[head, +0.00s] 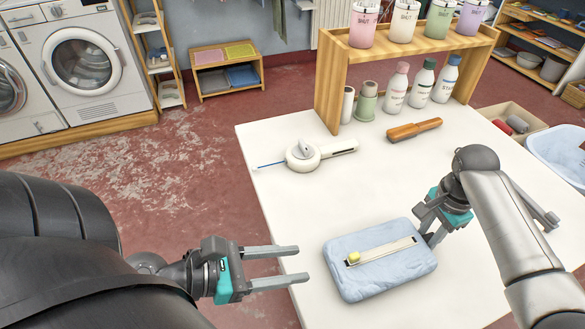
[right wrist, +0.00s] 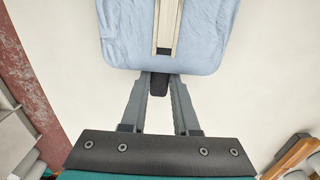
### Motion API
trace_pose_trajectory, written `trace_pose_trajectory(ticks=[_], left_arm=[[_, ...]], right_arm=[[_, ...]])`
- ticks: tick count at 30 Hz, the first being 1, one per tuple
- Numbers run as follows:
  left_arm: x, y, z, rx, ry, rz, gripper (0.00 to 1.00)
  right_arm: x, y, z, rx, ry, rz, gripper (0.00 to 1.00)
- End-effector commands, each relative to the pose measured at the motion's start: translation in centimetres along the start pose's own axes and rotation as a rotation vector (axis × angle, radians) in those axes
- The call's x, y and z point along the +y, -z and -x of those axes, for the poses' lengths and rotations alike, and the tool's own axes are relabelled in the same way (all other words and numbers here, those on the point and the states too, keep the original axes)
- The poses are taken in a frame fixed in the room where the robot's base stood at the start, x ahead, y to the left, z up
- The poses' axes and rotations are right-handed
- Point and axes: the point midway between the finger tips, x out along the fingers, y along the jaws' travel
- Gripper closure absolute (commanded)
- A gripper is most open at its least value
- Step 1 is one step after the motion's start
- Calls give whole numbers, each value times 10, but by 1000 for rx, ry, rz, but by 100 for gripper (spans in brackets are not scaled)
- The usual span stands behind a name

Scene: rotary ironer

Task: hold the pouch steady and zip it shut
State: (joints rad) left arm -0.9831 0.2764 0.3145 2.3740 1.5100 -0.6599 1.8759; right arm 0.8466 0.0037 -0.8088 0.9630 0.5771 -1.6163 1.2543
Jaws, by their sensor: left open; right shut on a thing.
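The light blue pouch (head: 370,279) lies flat on the white table, tilted slightly in the head view. A pale zip strip (head: 385,250) runs along its top, and a yellow slider (head: 353,257) sits at the strip's left end. My right gripper (head: 430,236) is shut on a dark tab (right wrist: 159,86) at the pouch's right end; the pouch's near edge (right wrist: 202,62) also shows in the right wrist view. My left gripper (head: 303,264) is open and empty, with its fingers pointing at the pouch's left side, apart from it. I cannot make out the zip teeth.
A white round device with a handle (head: 303,156) and a wooden-handled tool (head: 414,129) lie farther back on the table (head: 277,203). A wooden rack (head: 330,88) with several bottles stands behind them. The table between these and the pouch is clear.

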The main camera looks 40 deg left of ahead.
Motion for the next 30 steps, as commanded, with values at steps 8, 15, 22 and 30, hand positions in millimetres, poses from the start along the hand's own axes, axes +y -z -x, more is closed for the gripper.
trace_pose_trajectory(ticks=[8,15,22,30], left_arm=[[0,0,0,0,0,1,52],[0,0,0,0,0,1,52],[0,0,0,0,0,1,52],[0,0,0,0,0,1,52]], right_arm=[[0,0,0,0,0,0,54],[0,0,0,0,0,0,36],[0,0,3,1,1,0,36],[-1,1,43,3,5,1,36]])
